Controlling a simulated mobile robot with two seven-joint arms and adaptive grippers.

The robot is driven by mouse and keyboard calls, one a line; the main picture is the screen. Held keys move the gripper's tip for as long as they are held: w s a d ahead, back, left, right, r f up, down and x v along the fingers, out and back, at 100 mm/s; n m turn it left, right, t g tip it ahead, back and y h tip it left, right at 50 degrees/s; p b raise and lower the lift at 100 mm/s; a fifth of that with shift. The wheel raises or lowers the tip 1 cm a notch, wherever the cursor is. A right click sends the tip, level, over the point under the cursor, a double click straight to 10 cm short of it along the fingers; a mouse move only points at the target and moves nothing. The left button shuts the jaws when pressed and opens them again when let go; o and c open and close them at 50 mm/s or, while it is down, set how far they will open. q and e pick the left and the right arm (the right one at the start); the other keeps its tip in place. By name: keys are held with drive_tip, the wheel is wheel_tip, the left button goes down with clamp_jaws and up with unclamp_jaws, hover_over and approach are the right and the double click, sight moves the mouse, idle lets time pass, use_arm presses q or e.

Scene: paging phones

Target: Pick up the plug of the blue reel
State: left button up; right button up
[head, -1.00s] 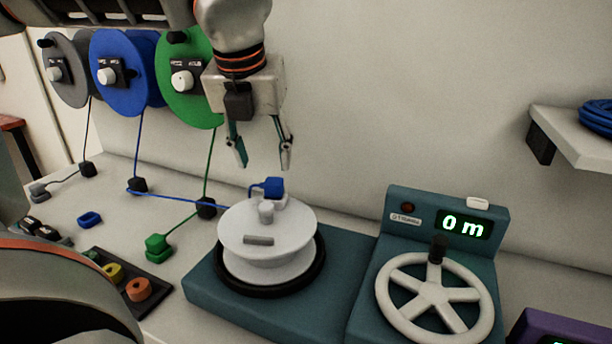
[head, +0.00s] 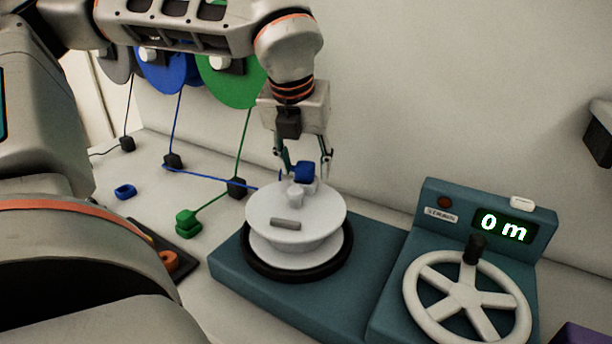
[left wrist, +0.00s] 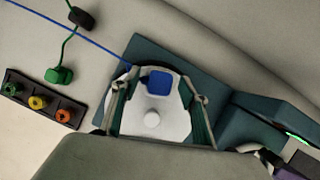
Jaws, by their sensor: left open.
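The blue reel (head: 166,72) hangs on the wall between the grey and green reels, partly behind my left arm. Its blue cord runs down through a black guide (head: 173,160) and across to the blue plug (head: 304,172). The plug sits on top of the white winding drum (head: 262,213), at its back edge. My left gripper (head: 304,160) points down over the drum, open, with its fingertips around the plug's height. In the left wrist view the blue plug (left wrist: 159,83) lies between the two spread fingers, with a gap on both sides. My right gripper is not in view.
A teal console (head: 385,262) carries the drum and a white handwheel (head: 467,297); its display reads 0 m. A green plug (head: 188,222) and a blue ring-like piece (head: 125,191) lie on the table. A dark tray with coloured rings (left wrist: 42,103) is nearby.

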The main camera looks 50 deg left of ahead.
sight(304, 165)
use_arm(q)
drive_tip(key=c, duration=1.2)
drive_tip(key=shift+r, duration=0.1)
wheel_tip(304, 165, up, 20)
drive_tip(key=shift+p, duration=1.25)
